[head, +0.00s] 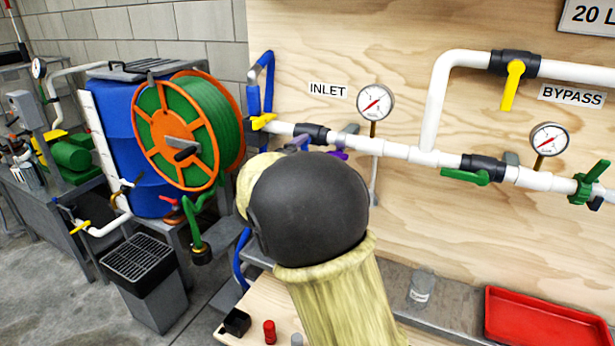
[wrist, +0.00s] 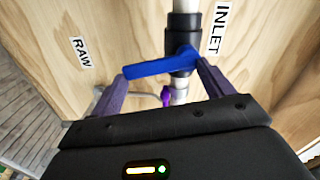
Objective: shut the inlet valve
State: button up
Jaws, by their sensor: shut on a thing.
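My gripper (wrist: 162,70) is shut on the blue lever, with one finger at the lever's free end and the other near the valve body. In the head view my dark, rounded wrist and pale arm hide most of the lever and the fingers.
A gauge (head: 375,102) stands right of the inlet valve, and a small purple part (wrist: 166,97) sits below the lever. Further right are a green-handled valve (head: 466,175) and the yellow-handled bypass valve (head: 513,85). A hose reel (head: 190,130) stands left. A red tray (head: 545,322) lies lower right.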

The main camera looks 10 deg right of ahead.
jog(key=shift+w+a+f+m+b, duration=0.1)
jog(key=shift+a+f+m+b, duration=0.05)
jog(key=shift+m+b, duration=0.5)
jog(key=shift+w+a+f+m+b, duration=0.1)
jog(key=shift+a+m+b, duration=0.05)
jog(key=shift+m+b, duration=0.5)
jog(key=shift+a+r, duration=0.1)
jog(key=o, duration=1.3)
jog(key=shift+o, duration=0.2)
jog(key=v, duration=1.7)
jog(key=shift+a, duration=0.2)
jog(key=shift+s, duration=0.1)
